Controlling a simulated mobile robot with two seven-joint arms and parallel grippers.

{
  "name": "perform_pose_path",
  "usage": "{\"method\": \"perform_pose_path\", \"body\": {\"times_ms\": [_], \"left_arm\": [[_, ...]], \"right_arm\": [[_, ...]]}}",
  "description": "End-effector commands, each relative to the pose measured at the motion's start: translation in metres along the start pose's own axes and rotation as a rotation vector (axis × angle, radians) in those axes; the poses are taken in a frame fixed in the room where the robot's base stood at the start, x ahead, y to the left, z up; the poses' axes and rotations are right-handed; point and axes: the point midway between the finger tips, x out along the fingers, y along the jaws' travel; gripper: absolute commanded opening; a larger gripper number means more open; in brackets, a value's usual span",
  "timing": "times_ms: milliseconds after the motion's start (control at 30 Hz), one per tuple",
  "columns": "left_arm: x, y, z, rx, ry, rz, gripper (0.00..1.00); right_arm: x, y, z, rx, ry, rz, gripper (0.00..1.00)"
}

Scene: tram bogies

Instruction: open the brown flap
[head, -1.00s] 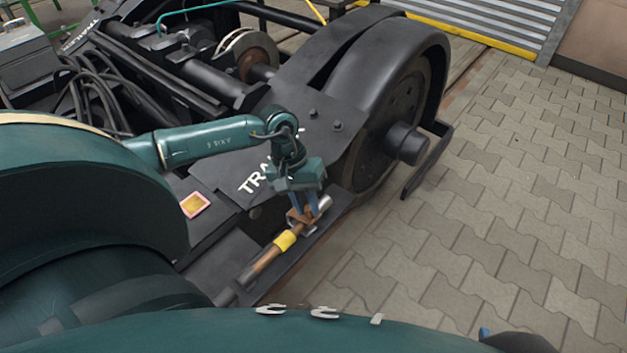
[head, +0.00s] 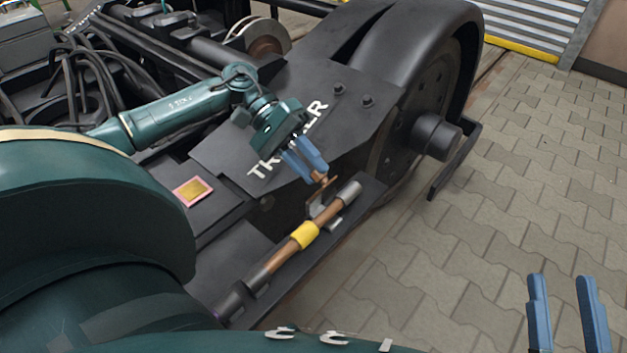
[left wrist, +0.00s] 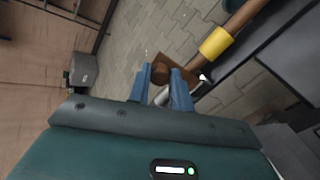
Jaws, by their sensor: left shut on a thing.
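The brown flap (head: 328,190) is a small brown plate at a grey bracket around the brown pipe. It stands tilted up from the pipe, with the grey bracket (head: 322,212) showing beneath it. My left gripper (head: 320,174) is shut on the flap's brown knob, above the pipe. The left wrist view shows the knob (left wrist: 160,74) between the blue fingers, with the flap's plate (left wrist: 184,69) behind it. My right gripper (head: 560,277) is at the lower right, its two blue fingers apart and empty, over the paving.
The brown pipe (head: 280,258) with a yellow band (head: 305,235) runs along the black ledge of the bogie. A large black wheel and guard (head: 425,80) stand behind to the right. Open paving (head: 540,180) lies to the right.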

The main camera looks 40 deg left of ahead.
Motion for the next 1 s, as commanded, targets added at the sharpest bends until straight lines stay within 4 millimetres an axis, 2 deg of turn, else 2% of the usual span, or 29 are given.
{"method": "perform_pose_path", "body": {"times_ms": [33, 300, 667, 700, 933, 1000], "left_arm": [[0.001, -0.004, -0.002, -0.002, -0.004, 0.014, 0.00], [-0.003, -0.003, -0.002, -0.003, -0.020, 0.050, 0.00], [-0.004, -0.003, -0.001, -0.004, -0.022, 0.052, 0.00], [-0.004, -0.003, -0.001, -0.003, -0.022, 0.052, 0.24], [-0.004, -0.003, -0.001, -0.003, -0.022, 0.052, 0.42], [-0.004, -0.003, -0.001, -0.002, -0.023, 0.052, 0.44]], "right_arm": [[0.002, 0.002, -0.001, -0.024, 0.038, -0.004, 0.36], [0.009, 0.006, -0.016, -0.082, 0.126, -0.014, 0.36], [0.009, 0.007, -0.018, -0.086, 0.131, -0.014, 0.36], [0.009, 0.007, -0.018, -0.086, 0.131, -0.014, 0.36], [0.009, 0.007, -0.018, -0.086, 0.130, -0.014, 0.36], [0.009, 0.007, -0.018, -0.086, 0.130, -0.014, 0.36]]}}
